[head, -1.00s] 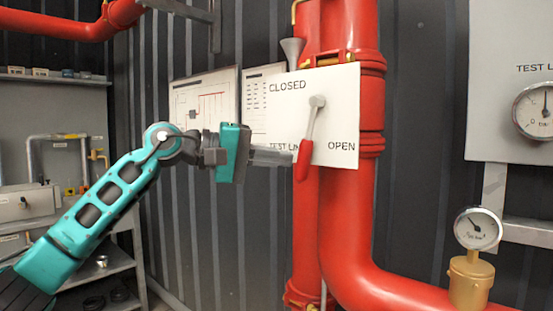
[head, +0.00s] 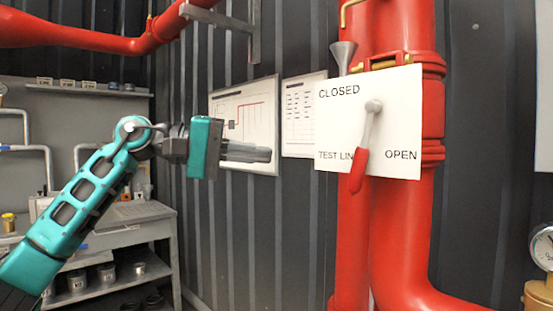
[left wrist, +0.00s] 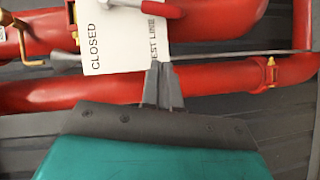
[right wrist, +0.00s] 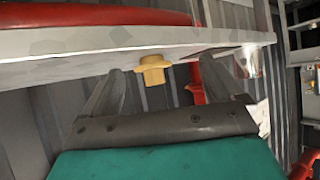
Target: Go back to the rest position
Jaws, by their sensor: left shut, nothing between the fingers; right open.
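My left gripper (head: 268,153) is in the head view, left of the white sign plate (head: 335,120). It is shut and empty, with a gap between it and the plate. The plate reads CLOSED, TEST LINE and OPEN. A lever with a red handle (head: 358,170) hangs from its pivot on the plate, pointing down and slightly left. In the left wrist view the closed fingertips (left wrist: 160,68) show in front of the plate, and the red handle (left wrist: 150,8) is at the top edge. My right gripper (right wrist: 158,75) shows only in the right wrist view, open and empty.
Thick red pipes (head: 405,220) run behind the plate. Two paper charts (head: 243,125) hang on the dark corrugated wall. A grey bench (head: 125,232) with cans below stands at the left. A grey ledge (right wrist: 100,52) and a brass fitting (right wrist: 153,70) are close ahead of my right gripper.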

